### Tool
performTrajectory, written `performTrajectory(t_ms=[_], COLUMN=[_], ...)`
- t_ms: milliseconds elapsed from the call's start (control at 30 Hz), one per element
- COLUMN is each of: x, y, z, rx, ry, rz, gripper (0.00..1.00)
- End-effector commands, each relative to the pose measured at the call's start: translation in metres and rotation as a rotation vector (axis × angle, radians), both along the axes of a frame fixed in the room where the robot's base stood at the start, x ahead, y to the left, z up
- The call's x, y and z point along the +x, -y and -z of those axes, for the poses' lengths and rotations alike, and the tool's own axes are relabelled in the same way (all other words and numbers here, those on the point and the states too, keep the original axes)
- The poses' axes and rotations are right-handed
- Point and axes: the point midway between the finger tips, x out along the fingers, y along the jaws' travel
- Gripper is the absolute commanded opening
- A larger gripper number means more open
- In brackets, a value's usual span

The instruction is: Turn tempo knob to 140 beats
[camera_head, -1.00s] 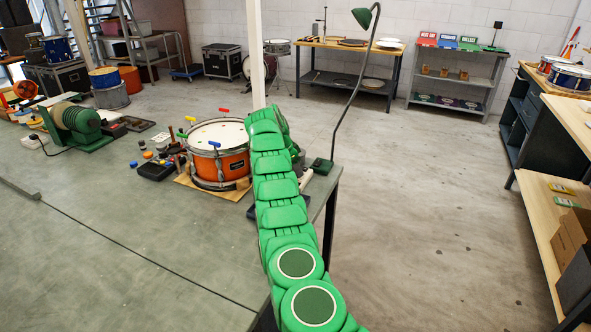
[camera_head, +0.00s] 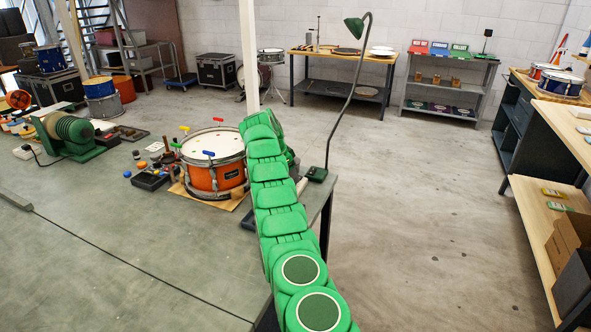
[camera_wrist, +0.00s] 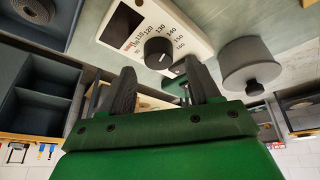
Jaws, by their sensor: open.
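In the wrist view a black round tempo knob (camera_wrist: 158,53) sits on a white panel (camera_wrist: 187,22) with a printed dial scale running from about 100 to 160. The 140 mark (camera_wrist: 188,31) lies up and right of the knob. My gripper (camera_wrist: 161,69) is open and empty. Its two dark fingers are spread, one on each side of the knob in the picture. I cannot tell the gap in depth between fingertips and knob. The knob's pointer direction is too small to read surely. In the head view my arm hides the gripper, and I cannot make out the knob.
In the wrist view a grey cylinder with a black knob (camera_wrist: 248,66) stands right of the panel. A dark compartment tray (camera_wrist: 38,95) is at left. In the head view an orange drum (camera_head: 214,168) stands left of my arm, and a green lamp (camera_head: 355,27) rises behind it.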

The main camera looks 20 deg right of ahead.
Motion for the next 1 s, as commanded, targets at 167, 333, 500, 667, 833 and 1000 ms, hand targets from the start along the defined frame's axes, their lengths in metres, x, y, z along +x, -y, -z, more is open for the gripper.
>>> performTrajectory(t_ms=[167, 333, 500, 667, 833, 1000], x=[-0.001, -0.002, -0.002, -0.004, -0.006, -0.009], y=[0.0, 0.0, -0.002, -0.002, -0.003, -0.004], z=[-0.006, -0.012, -0.014, -0.016, -0.02, -0.024], rx=[0.001, 0.002, 0.001, 0.0, -0.001, -0.001], ry=[-0.002, -0.004, -0.004, -0.003, -0.002, -0.002], rz=[0.0, 0.002, -0.001, 0.0, 0.0, 0.0], gripper=[0.62, 0.62, 0.62, 0.62, 0.62, 0.62])
